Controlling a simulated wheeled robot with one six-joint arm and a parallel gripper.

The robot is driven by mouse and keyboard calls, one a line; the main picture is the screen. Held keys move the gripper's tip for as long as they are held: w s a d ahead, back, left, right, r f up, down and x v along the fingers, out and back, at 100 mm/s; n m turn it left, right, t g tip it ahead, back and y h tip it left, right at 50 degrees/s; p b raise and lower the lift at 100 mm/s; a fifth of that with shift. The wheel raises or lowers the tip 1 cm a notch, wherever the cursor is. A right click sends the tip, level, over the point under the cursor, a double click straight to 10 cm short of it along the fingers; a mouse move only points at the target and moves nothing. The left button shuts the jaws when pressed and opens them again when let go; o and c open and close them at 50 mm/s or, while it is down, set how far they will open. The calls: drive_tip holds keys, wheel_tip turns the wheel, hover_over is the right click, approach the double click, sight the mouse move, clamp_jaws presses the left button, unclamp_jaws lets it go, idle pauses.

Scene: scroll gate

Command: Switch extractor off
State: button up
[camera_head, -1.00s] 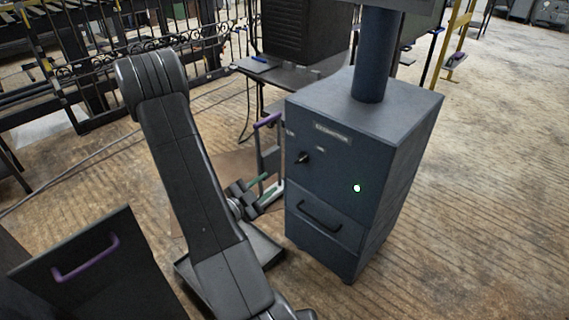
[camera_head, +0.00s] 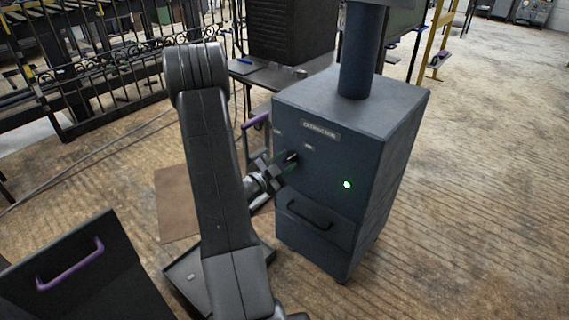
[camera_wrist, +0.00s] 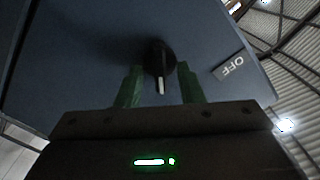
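The extractor (camera_head: 330,155) is a dark blue-grey cabinet with a name plate, a drawer handle and a lit green lamp (camera_head: 347,184) on its front. Its black rotary knob (camera_wrist: 160,62) has a white pointer and shows in the wrist view, with an OFF label (camera_wrist: 229,67) to its right. My gripper (camera_wrist: 158,88) is open, its green fingers on either side of the knob with gaps visible. In the head view my gripper (camera_head: 285,160) is at the extractor's front, partly hiding the knob. I cannot tell whether the fingers touch it.
A dark box with a purple handle (camera_head: 70,265) stands at lower left. A flat tray (camera_head: 185,272) lies on the floor beside my arm. A purple-topped stand (camera_head: 256,120) is left of the extractor. Ornate metal gates (camera_head: 90,70) stand behind. Floor at right is clear.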

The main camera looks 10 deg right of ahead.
clamp_jaws()
idle(0.4)
drive_tip(key=n+p, duration=0.1)
drive_tip(key=n, duration=0.3)
drive_tip(key=shift+r, duration=0.1)
drive_tip(key=n+p, duration=0.2)
drive_tip(key=n, duration=0.2)
drive_tip(key=shift+w, duration=0.1)
drive_tip(key=n+p, duration=0.2)
drive_tip(key=n, duration=0.2)
drive_tip(key=shift+n, duration=0.4)
drive_tip(key=shift+n+p, duration=0.75)
drive_tip(key=shift+n, duration=0.75)
